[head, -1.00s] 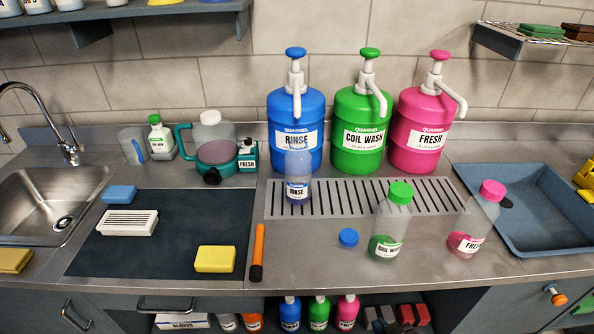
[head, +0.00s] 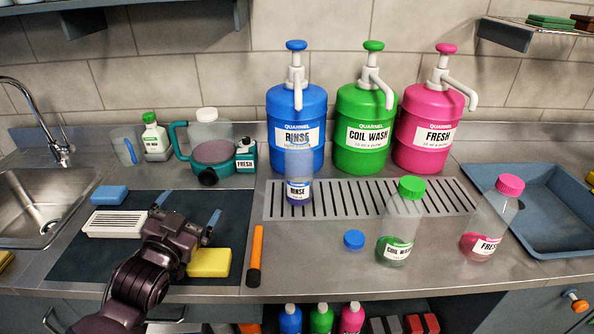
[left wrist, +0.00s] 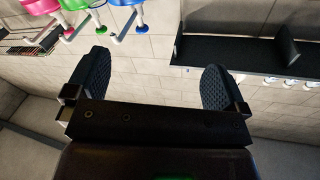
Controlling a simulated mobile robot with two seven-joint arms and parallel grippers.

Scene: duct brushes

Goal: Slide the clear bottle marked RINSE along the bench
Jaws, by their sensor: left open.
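The clear bottle marked RINSE (head: 299,180) stands upright on the slotted drain grate, in front of the big blue RINSE pump container (head: 290,122). It has no cap on it and holds a little blue-purple liquid low down. A loose blue cap (head: 354,240) lies on the bench in front of the grate. My left gripper (head: 188,218) is over the dark mat, left of the bottle and apart from it, with its fingers spread and empty. In the left wrist view its two dark fingers (left wrist: 160,82) are wide apart with only wall between them. My right gripper is not in view.
The bottles marked COIL WASH (head: 401,225) and FRESH (head: 492,222) stand right of the loose cap. An orange-handled tool (head: 255,250) lies between mat and grate. A yellow sponge (head: 209,263) lies beside my left gripper. A blue tray (head: 560,235) is at right.

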